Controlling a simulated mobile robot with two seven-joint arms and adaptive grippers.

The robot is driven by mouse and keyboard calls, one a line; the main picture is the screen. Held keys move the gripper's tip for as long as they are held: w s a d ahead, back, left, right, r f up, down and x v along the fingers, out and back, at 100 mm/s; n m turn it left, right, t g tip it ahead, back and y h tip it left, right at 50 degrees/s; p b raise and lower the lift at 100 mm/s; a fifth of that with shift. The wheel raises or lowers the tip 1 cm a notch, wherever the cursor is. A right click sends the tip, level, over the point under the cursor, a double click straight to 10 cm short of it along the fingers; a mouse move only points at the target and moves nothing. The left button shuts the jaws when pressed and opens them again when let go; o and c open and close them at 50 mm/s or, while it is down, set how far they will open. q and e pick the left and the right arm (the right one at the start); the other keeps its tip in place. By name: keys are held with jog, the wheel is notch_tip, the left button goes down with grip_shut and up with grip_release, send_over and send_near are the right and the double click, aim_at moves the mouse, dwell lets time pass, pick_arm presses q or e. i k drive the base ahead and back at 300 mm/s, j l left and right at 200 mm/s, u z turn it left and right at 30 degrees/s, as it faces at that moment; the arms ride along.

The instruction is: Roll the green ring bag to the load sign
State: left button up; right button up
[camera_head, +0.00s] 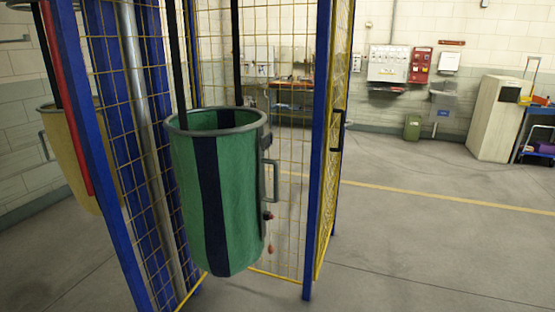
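The green ring bag (238,190) hangs in the camera_head view left of centre. It has a dark vertical stripe, a grey ring (216,131) around its open top and black straps running up out of the picture. A grey handle (273,182) sits on its right side. The bag hangs upright, clear of the floor, in front of a mesh panel. No load sign can be made out. Neither of my grippers is in the picture.
A blue-framed cage with yellow mesh (338,130) stands around the bag. A tan bag (72,160) hangs at the left behind a blue post (88,140). Grey floor (430,240) with a yellow line is open at the right. A beige cabinet (497,118) stands far right.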

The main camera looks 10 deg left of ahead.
aim_at(217, 160)
jog(key=i+u, duration=0.25)
jog(key=i, duration=0.2)
jog(key=i+l+u, duration=0.55)
jog(key=i, duration=0.3)
jog(key=i+l+u, duration=0.3)
jog(key=u, duration=0.15)
jog(key=i+l+u, duration=0.65)
jog(key=l+u, duration=0.25)
jog(key=l, duration=0.15)
